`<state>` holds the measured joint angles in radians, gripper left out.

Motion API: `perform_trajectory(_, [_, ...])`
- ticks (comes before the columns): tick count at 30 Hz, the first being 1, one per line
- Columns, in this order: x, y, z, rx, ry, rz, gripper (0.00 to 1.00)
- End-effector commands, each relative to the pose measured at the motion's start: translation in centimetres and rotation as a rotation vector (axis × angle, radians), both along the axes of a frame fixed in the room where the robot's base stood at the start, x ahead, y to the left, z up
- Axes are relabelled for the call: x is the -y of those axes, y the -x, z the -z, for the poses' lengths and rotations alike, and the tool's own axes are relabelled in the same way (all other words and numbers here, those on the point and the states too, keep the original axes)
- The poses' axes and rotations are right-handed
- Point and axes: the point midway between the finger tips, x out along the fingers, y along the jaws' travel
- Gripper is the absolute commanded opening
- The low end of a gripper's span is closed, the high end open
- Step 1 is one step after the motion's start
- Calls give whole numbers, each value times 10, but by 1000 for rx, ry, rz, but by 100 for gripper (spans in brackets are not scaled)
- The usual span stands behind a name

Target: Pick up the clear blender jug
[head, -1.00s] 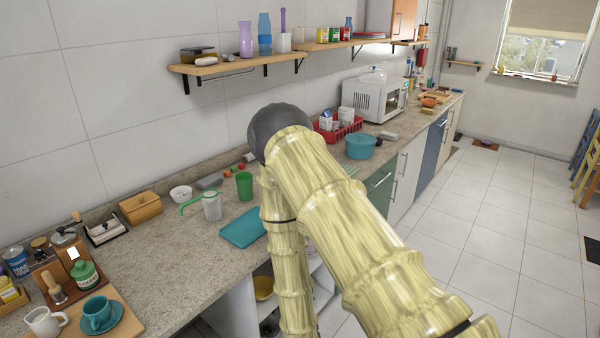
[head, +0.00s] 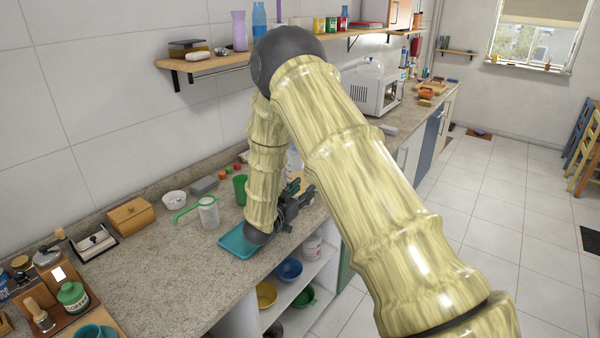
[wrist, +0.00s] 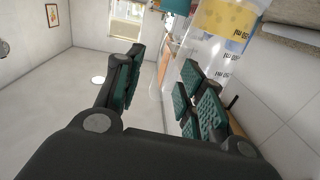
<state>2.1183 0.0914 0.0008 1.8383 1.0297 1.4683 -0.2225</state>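The clear blender jug (wrist: 198,48) shows large in the wrist view, with dark printed marks and a yellow patterned area on or behind it. In the head view only a small clear part of it (head: 294,160) shows, behind my arm. My gripper (head: 294,203) is low over the counter's front edge, close to the jug. In the wrist view my gripper (wrist: 162,65) is open with a wide gap. The jug lies just beyond the right finger, and its clear left edge reaches toward the gap. I cannot tell whether a finger touches it.
A teal tray (head: 238,243) lies under my forearm. A green cup (head: 240,188), a green-handled clear container (head: 208,214) and a white bowl (head: 174,198) stand to the left. Open shelves with bowls (head: 289,270) are below the counter.

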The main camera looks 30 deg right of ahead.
Motion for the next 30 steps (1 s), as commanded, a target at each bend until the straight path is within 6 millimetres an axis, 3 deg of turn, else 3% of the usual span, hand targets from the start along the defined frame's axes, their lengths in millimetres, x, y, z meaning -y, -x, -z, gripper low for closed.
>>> perform_trajectory(21, [59, -35, -4, -1, -2, -2, 39])
perform_trajectory(30, [63, -37, -2, -1, 0, -4, 39])
